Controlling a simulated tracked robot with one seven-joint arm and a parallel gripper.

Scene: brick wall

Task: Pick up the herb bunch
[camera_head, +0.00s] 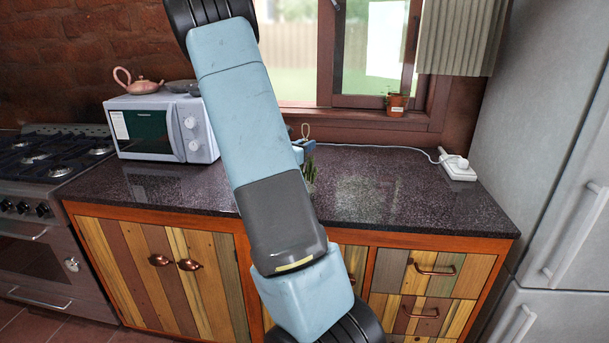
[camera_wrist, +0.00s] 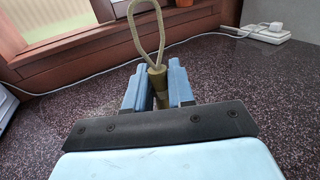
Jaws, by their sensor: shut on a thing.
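The herb bunch has a looped cord on top and shows in the wrist view (camera_wrist: 157,78) between the two blue fingers. My gripper (camera_wrist: 158,92) is shut on its upper, stem end, with the loop standing up above the fingers. In the head view, green leaves of the herb bunch (camera_head: 311,176) hang below my gripper (camera_head: 304,146), mostly hidden behind my arm. Whether the leaf tips touch the counter cannot be told.
The dark speckled counter (camera_head: 400,190) is mostly clear to the right. A microwave (camera_head: 160,128) with a pink teapot (camera_head: 140,82) stands at left. A power strip (camera_head: 457,166) with a white cable lies at right. A small potted plant (camera_head: 396,104) sits on the windowsill.

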